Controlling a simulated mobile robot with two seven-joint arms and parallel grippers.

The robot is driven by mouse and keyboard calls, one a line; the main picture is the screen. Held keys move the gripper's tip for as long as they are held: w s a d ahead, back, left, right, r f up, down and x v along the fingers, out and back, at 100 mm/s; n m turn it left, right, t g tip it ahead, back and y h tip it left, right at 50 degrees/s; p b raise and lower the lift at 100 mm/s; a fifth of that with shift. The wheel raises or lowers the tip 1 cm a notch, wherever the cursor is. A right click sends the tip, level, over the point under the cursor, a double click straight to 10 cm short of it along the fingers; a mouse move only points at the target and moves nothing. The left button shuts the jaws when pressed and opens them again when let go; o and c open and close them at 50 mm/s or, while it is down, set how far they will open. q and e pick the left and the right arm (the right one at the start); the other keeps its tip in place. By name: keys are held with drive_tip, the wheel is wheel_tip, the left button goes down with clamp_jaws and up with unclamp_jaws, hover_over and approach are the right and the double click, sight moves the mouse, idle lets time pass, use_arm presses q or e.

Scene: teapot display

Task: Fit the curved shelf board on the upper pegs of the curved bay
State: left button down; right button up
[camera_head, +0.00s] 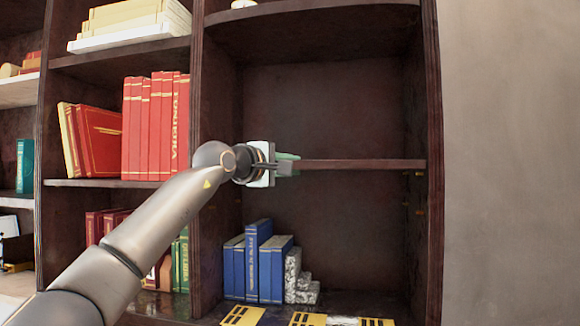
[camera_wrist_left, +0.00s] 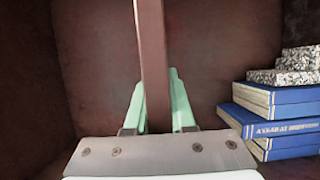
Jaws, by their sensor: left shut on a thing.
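The curved shelf board (camera_head: 362,163) is dark brown and shows edge-on in the head view, close to level, inside the curved bay (camera_head: 320,110). Its right end reaches the bay's right side wall, just above the upper pegs (camera_head: 418,172). I cannot tell whether it touches them. My left gripper (camera_head: 289,161) is shut on the board near its left end. The left wrist view shows the board (camera_wrist_left: 152,45) between the pale green fingers (camera_wrist_left: 159,105). The board's left end and the left-side pegs are hidden behind my gripper and arm. My right gripper is out of view.
Blue books (camera_head: 258,265) and grey speckled blocks (camera_head: 297,275) stand on the bay floor below the board. Lower pegs (camera_head: 419,211) show on the right wall. Red books (camera_head: 155,125) fill the bay to the left. Yellow pieces (camera_head: 243,315) lie at the front bottom.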

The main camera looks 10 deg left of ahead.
use_arm(q)
drive_tip(key=c, duration=0.7)
unclamp_jaws()
drive_tip(key=shift+s+r, duration=0.1)
drive_tip(key=shift+r, duration=0.15)
drive_tip(key=shift+f, duration=0.4)
drive_tip(key=shift+s+a+b, duration=0.15)
drive_tip(key=shift+b, duration=0.35)
drive_tip(key=b+v, duration=0.4)
drive_tip(key=v, duration=0.1)
drive_tip(key=shift+s+f+b, duration=0.1)
drive_tip(key=shift+b, duration=0.2)
drive_tip(key=b+v, duration=0.1)
drive_tip(key=v, duration=0.3)
drive_tip(key=b+v, duration=0.1)
drive_tip(key=v, duration=0.2)
drive_tip(key=shift+r+b, duration=0.3)
drive_tip(key=shift+r, duration=0.1)
